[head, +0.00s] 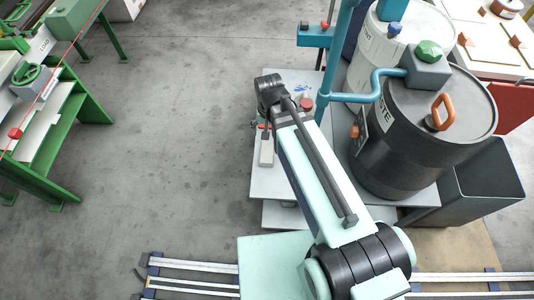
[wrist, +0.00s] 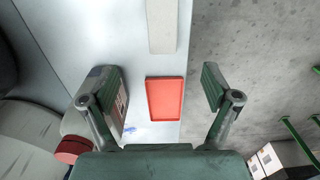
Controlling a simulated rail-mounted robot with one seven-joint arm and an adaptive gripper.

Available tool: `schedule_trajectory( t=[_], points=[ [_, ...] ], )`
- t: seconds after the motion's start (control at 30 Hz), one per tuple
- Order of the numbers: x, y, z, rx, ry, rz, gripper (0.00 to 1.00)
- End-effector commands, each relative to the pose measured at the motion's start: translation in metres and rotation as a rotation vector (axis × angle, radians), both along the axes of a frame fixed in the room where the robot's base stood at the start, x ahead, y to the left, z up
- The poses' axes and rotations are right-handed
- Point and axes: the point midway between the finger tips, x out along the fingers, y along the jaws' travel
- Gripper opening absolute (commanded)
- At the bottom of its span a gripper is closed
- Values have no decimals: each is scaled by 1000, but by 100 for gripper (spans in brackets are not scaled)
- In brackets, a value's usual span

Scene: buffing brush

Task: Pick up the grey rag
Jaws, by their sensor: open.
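My gripper (wrist: 160,84) is open and empty in the wrist view, its two green fingers wide apart above a pale table. A flat red rectangular piece (wrist: 165,98) lies on the table between the fingers. A pale grey, elongated flat piece (wrist: 162,25) lies beyond it at the top edge of the wrist view, partly cut off. A similar pale piece (head: 267,150) shows at the table's left edge in the head view. I cannot tell whether this is the grey rag; no cloth is clearly recognisable. My arm hides part of the table in the head view.
The table (head: 262,184) stands beside a black drum (head: 410,140) and a white drum (head: 388,50). A teal post (head: 336,70) rises behind my arm. A green machine bench (head: 85,140) stands far left. The grey floor (head: 180,120) between is clear.

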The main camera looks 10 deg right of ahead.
Motion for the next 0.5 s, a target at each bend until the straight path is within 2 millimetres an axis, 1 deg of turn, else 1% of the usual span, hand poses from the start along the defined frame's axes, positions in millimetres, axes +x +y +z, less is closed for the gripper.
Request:
schedule_trajectory(
  t=[0.03,0.3,0.5],
  points=[
    [0,0,-9,-1,2,1,88],
    [0,0,-51,-1,2,1,88],
    [0,0,-76,-1,1,2,88]
  ],
)
